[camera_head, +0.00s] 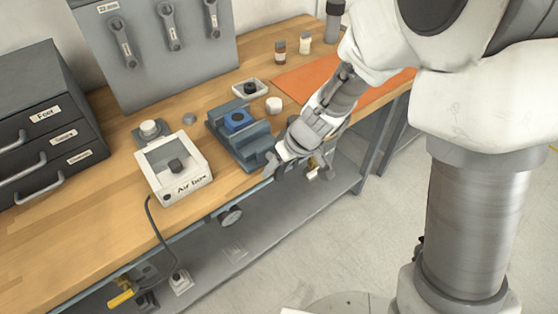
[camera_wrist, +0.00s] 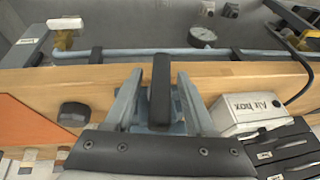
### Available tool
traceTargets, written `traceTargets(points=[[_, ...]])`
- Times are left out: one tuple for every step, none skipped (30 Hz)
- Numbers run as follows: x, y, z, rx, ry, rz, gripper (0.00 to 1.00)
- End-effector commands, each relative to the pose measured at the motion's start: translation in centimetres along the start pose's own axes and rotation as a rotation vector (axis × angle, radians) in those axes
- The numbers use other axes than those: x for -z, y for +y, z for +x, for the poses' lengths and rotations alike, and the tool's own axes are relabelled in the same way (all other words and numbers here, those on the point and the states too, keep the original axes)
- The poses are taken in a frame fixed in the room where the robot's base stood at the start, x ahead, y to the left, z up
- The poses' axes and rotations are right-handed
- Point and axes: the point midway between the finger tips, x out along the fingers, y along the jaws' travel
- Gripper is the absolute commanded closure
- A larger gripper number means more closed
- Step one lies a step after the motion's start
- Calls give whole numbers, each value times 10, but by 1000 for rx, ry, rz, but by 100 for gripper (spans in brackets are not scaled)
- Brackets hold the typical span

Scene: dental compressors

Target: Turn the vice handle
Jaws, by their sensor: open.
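In the wrist view my gripper (camera_wrist: 160,80) has one finger on each side of a dark upright bar (camera_wrist: 160,95). This bar looks like the vice handle, and I cannot tell whether a finger touches it. In the head view the handle is hidden by my gripper and wrist.
The white air box (camera_head: 175,172) stands left of the vice, with its cable over the bench edge. A small tray (camera_head: 250,88) and white cap (camera_head: 274,105) are behind the vice. An orange mat (camera_head: 300,80) lies to the right. A gauge (camera_head: 230,216) sits below the bench edge.

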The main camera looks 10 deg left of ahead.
Motion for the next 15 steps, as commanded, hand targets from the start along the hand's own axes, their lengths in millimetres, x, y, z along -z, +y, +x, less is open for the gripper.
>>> traceTargets(points=[[0, 0, 3, 0, -1, -1, 45], [0, 0, 4, 0, 0, -1, 45], [0, 0, 4, 0, 0, -1, 45], [0, 0, 4, 0, 0, -1, 45], [0, 0, 5, 0, 0, -1, 45], [0, 0, 4, 0, 0, -1, 45], [0, 0, 4, 0, 1, -1, 45], [0, 0, 4, 0, 1, -1, 45], [0, 0, 4, 0, 0, -1, 45], [0, 0, 4, 0, 0, -1, 45], [0, 0, 4, 0, 0, -1, 49], [0, 0, 4, 0, 0, -1, 56], [0, 0, 4, 0, 0, -1, 61], [0, 0, 4, 0, 0, -1, 67], [0, 0, 4, 0, 0, -1, 74]])
